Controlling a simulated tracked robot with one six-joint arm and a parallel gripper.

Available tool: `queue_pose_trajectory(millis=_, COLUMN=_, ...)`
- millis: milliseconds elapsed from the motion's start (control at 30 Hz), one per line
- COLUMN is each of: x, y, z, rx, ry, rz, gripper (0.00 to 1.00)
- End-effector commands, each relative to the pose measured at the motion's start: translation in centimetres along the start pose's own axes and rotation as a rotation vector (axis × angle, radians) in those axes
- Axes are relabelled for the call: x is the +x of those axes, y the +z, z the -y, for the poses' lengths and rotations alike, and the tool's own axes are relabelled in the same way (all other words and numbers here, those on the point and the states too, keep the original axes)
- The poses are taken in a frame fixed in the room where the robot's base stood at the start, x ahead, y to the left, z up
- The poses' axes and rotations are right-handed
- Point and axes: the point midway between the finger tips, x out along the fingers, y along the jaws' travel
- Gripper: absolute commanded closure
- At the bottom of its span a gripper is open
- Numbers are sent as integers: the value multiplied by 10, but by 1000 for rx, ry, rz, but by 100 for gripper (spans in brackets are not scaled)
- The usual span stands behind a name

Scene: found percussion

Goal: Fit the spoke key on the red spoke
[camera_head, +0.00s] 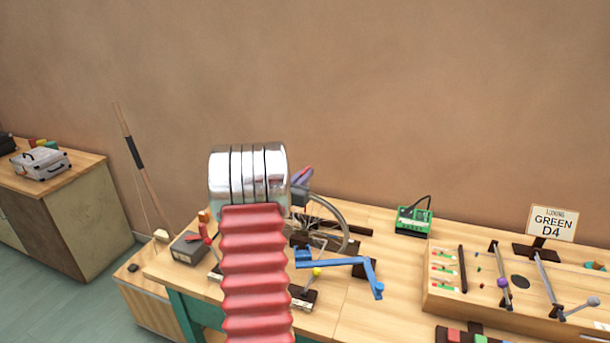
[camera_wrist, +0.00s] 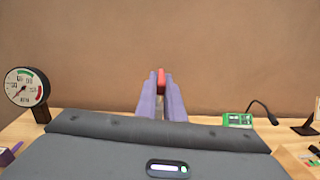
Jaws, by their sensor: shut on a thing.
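My gripper (camera_head: 303,175) shows in the head view beside my chrome arm link, above the bicycle wheel (camera_head: 345,236). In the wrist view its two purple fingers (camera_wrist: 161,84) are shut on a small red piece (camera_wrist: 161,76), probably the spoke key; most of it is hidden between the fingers. The wheel stands on the bench, its left part hidden behind my arm. A few spokes show, but I cannot make out the red one. The wheel is out of sight in the wrist view, where only the wall lies beyond the fingertips.
A blue crank-shaped bar (camera_head: 335,260) is in front of the wheel. A green box (camera_head: 413,221) with a cable sits at the back. A wooden board (camera_head: 475,283) with rods and a "GREEN D4" sign (camera_head: 553,223) are on the right. A round gauge (camera_wrist: 27,87) stands left in the wrist view.

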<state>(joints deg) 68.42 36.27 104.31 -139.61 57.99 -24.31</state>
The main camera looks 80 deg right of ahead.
Motion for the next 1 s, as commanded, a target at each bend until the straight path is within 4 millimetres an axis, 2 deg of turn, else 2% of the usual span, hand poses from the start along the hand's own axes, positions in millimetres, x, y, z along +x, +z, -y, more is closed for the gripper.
queue_pose_trajectory(millis=1000, x=0, y=-18, z=0, rx=0, ry=1, rz=0, gripper=100)
